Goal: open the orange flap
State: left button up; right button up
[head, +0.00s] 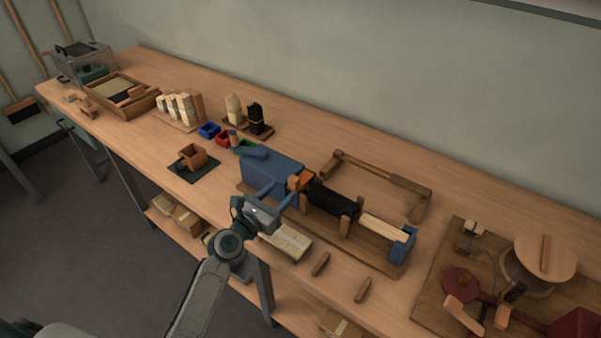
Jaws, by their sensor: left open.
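The orange flap (300,181) is a small orange piece at the right end of the blue machine housing (272,171), beside a black bristle bundle (331,202). My left gripper (278,195) is open, in front of the housing and just left of and below the flap in the picture. Its two fingers are spread, with nothing seen between them. I cannot tell whether a finger touches the housing or the flap. The gripper hides part of the housing's front. My right gripper is not in view.
Wooden uprights and a light wooden block (384,229) stand on the machine's board right of the flap. A wooden handle frame (380,172) lies behind. Pale blocks (286,243) lie by the front edge. Small coloured bins (209,130) stand to the left.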

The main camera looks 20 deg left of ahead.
aim_at(296, 177)
pick_arm(q)
jog(key=x, duration=0.8)
jog(key=shift+w+d, duration=0.1)
jog(key=shift+w, duration=0.1)
grip_shut()
